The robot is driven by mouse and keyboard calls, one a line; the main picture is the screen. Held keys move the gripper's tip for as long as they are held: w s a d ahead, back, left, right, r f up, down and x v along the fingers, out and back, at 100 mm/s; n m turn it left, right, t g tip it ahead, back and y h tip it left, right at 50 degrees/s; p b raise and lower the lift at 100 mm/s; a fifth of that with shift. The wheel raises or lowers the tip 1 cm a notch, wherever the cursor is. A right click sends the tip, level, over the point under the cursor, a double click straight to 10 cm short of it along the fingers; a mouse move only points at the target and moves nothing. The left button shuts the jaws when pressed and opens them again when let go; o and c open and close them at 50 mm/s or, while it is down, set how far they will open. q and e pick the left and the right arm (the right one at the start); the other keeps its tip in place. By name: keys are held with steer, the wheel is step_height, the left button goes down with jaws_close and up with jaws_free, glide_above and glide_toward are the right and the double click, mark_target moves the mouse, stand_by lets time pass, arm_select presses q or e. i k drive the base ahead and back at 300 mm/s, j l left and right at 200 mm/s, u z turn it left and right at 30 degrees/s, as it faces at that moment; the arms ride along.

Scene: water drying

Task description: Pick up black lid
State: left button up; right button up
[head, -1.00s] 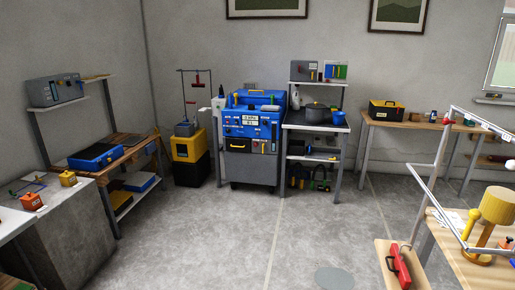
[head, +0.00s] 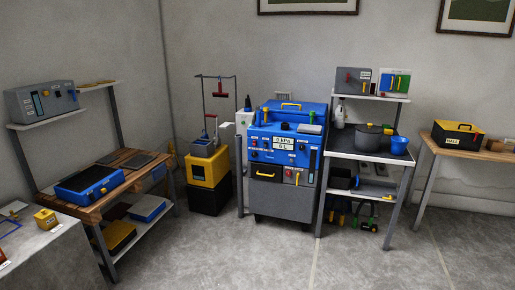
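A dark grey pot (head: 372,140) stands on the black-topped bench (head: 345,151) at right of centre, with a dark top that may be a lid; at this distance I cannot tell. A flat dark plate (head: 146,160) lies on the wooden table (head: 118,187) at the left, beside a blue case (head: 88,184) with a dark top. I cannot tell which of these, if any, is the black lid. Neither of my grippers is in the head view.
A blue and grey machine (head: 283,150) stands at centre. A yellow and black box (head: 207,180) is left of it. A blue bowl (head: 399,146) sits beside the pot. A black and yellow toolbox (head: 457,133) is at the right. The floor (head: 270,255) in front is open.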

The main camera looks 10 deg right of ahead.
mark_target(370, 128)
steer(key=i+z, duration=0.15)
steer(key=i, duration=0.45)
steer(key=i+j+z, duration=0.2)
steer(key=i, duration=0.35)
steer(key=i+j+z, duration=0.15)
steer(key=i, duration=0.45)
steer(key=i+l+z, duration=0.15)
steer(key=i+z, duration=0.35)
steer(key=i, duration=0.35)
steer(key=i+j+z, duration=0.2)
steer(key=i+z, duration=0.25)
steer(key=i, duration=0.35)
